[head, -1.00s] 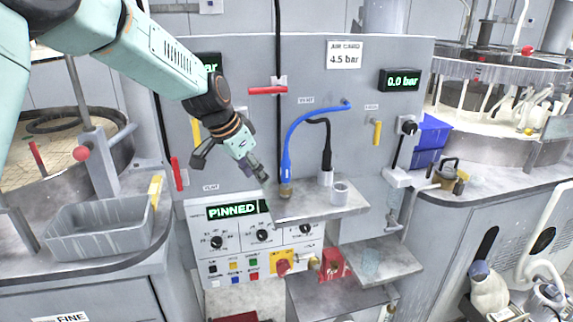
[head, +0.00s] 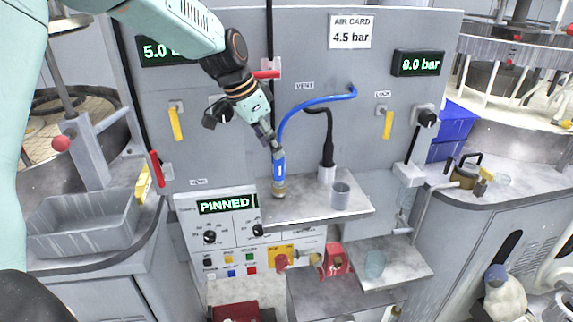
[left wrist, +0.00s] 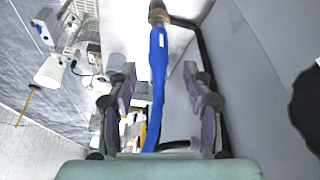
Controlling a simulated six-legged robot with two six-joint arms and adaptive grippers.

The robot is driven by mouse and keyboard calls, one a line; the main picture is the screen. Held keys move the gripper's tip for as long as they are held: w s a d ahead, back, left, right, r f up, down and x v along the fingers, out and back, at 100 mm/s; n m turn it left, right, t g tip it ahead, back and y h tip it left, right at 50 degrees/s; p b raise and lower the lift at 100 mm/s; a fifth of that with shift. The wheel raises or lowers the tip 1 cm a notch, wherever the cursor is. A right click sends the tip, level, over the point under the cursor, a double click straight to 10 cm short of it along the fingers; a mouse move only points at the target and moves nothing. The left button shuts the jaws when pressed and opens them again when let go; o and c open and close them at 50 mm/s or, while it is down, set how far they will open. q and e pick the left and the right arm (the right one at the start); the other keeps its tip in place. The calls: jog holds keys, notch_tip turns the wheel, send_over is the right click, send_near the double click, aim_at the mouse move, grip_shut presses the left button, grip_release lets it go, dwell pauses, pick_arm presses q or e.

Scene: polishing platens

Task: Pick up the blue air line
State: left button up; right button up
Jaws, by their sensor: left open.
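The blue air line (head: 318,101) arcs from the grey panel down to its blue connector, which stands upright on a small grey shelf (head: 338,207). My left gripper (head: 274,151) is at the upper part of that connector in the head view. In the left wrist view, the blue air line (left wrist: 157,75) runs between the two spread fingers of my left gripper (left wrist: 159,90), with a brass end at the top. The fingers are open, with gaps on both sides of the line. My right gripper is not in view.
A black line (head: 328,145) stands in a white holder close to the right of the blue one. Below are a control panel reading PINNED (head: 228,204) and a red block (head: 335,260). A grey bin (head: 80,222) is at left.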

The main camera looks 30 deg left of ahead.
aim_at(280, 166)
pick_arm(q)
jog(key=p+x, duration=0.1)
jog(key=x, duration=0.5)
jog(key=shift+d+f, duration=0.1)
jog(key=shift+f, duration=0.25)
jog(key=shift+d+f, duration=0.15)
jog(key=shift+f, duration=0.25)
jog(key=shift+s+a, duration=0.15)
jog(key=shift+a, duration=0.15)
jog(key=shift+c, duration=0.5)
jog(key=shift+w+d, duration=0.25)
jog(key=shift+w, duration=0.05)
jog(key=c, duration=0.5)
jog(key=shift+s+a, duration=0.1)
jog(key=shift+s, duration=0.05)
grip_shut()
